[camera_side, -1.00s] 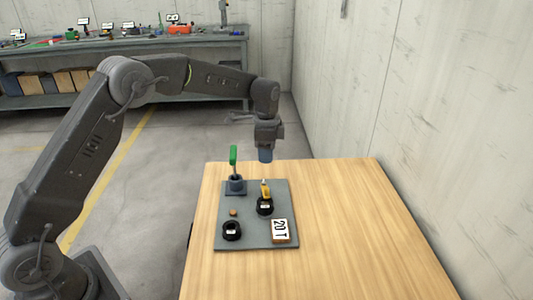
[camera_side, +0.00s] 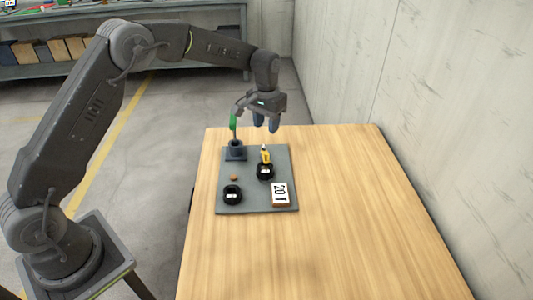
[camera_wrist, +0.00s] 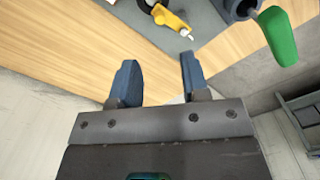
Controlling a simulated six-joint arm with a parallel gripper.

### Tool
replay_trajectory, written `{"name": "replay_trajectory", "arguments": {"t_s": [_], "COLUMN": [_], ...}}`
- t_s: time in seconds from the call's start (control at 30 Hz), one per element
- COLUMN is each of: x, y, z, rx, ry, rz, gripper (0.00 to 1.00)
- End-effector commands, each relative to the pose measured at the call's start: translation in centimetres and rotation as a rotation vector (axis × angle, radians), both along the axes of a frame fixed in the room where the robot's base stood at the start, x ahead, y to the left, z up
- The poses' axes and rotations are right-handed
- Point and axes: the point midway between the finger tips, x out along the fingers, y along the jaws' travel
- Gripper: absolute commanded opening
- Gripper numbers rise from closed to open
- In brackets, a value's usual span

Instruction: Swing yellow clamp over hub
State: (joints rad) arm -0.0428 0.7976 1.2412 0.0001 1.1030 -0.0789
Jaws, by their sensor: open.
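The yellow clamp (camera_side: 266,156) stands at a black round piece (camera_side: 265,173) on the right side of a grey plate. In the wrist view the yellow clamp (camera_wrist: 170,20) shows at the top, with a pale tip pointing right and down. A second black round piece (camera_side: 232,195) sits at the plate's front left. I cannot tell which round piece is the hub. My gripper (camera_side: 266,126) is open and empty, above and behind the clamp, apart from it. In the wrist view its two blue fingers (camera_wrist: 159,78) are spread with nothing between them.
A green handle (camera_side: 233,122) rises from a dark socket (camera_side: 235,150) at the plate's back left, close to my gripper. A 20T block (camera_side: 280,194) and a small orange-brown piece (camera_side: 233,178) also sit on the grey plate (camera_side: 257,205). The wooden table (camera_side: 350,210) is clear to the right.

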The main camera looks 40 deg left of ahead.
Motion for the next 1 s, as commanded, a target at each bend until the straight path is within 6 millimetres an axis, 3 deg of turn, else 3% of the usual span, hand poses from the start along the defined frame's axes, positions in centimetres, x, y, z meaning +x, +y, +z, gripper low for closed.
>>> {"name": "replay_trajectory", "arguments": {"t_s": [0.3, 0.5, 0.7, 1.0], "x": [-0.1, 0.0, 0.0, 0.0], "y": [0.0, 0.0, 0.0, 0.0], "z": [-6.7, -9.9, -11.3, -11.4], "rx": [0.001, 0.001, 0.001, 0.001], "ry": [0.003, 0.001, -0.001, -0.002], "rz": [-0.002, -0.002, -0.002, -0.003], "gripper": [0.42, 0.42, 0.42, 0.42]}}
